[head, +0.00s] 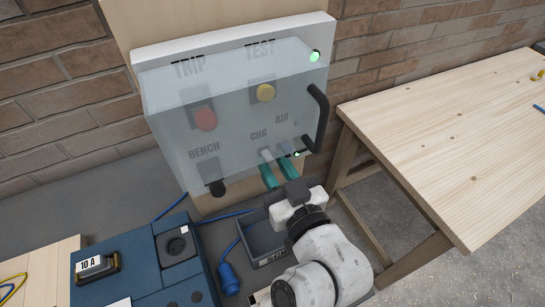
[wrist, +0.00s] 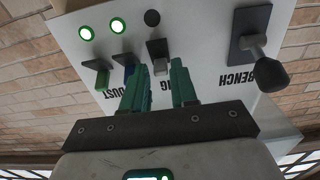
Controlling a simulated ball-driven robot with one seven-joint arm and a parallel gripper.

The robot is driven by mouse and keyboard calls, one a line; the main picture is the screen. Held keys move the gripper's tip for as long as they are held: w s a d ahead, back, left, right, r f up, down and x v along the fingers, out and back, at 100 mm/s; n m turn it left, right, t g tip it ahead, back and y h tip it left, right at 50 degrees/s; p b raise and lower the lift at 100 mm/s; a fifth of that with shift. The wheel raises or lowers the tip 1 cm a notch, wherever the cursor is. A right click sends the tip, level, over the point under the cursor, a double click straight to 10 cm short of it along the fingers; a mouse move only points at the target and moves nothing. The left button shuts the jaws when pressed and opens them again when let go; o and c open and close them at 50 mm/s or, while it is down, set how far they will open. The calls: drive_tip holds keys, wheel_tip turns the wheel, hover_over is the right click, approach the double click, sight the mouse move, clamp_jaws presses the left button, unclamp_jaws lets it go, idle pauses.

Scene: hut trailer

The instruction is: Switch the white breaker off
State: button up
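The white breaker (wrist: 158,57) shows in the wrist view as a small pale lever on the panel, above the label ending in "NG". It sits between my gripper's teal fingers, with no clear contact on either side. My gripper (wrist: 160,72) is open, its fingers apart. In the head view my gripper (head: 275,160) reaches up to the lower part of the panel, its tips near the breakers and seen through a clear cover (head: 235,90). A round lamp (wrist: 152,18) by the white breaker is dark.
A blue breaker (wrist: 129,72) and a green breaker (wrist: 102,77) stand beside it, with lit green lamps (wrist: 86,33). A black BENCH lever (wrist: 262,55) is on the other side. The cover has a black handle (head: 318,118). A wooden table (head: 450,135) stands right.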

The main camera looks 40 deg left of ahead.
drive_tip(key=shift+w+a, duration=0.15)
drive_tip(key=shift+a, duration=0.3)
clamp_jaws()
